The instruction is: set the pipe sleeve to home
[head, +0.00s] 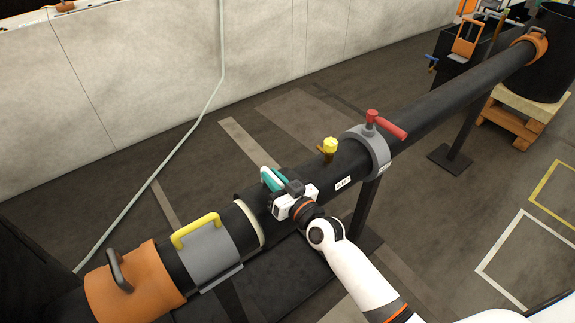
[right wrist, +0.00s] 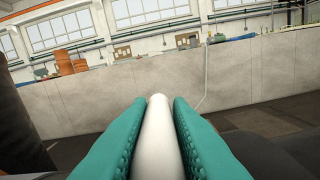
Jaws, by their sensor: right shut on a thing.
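The long black pipe (head: 450,88) runs from lower left to upper right. A wider black sleeve (head: 256,202) with a pale end ring sits around it near the middle. My right gripper (head: 273,180) is at this sleeve's top, with teal fingers. In the right wrist view, the fingers (right wrist: 160,108) are shut on a white rounded bar (right wrist: 160,135), which looks like the sleeve's handle. Its attachment is hidden behind the gripper in the head view. My left gripper is not in view.
A grey band (head: 212,255) with a yellow handle and an orange collar (head: 135,285) lie further left on the pipe. A grey clamp (head: 374,150) with a red lever and a yellow knob (head: 330,145) stand to the right. A concrete wall (head: 130,85) runs behind.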

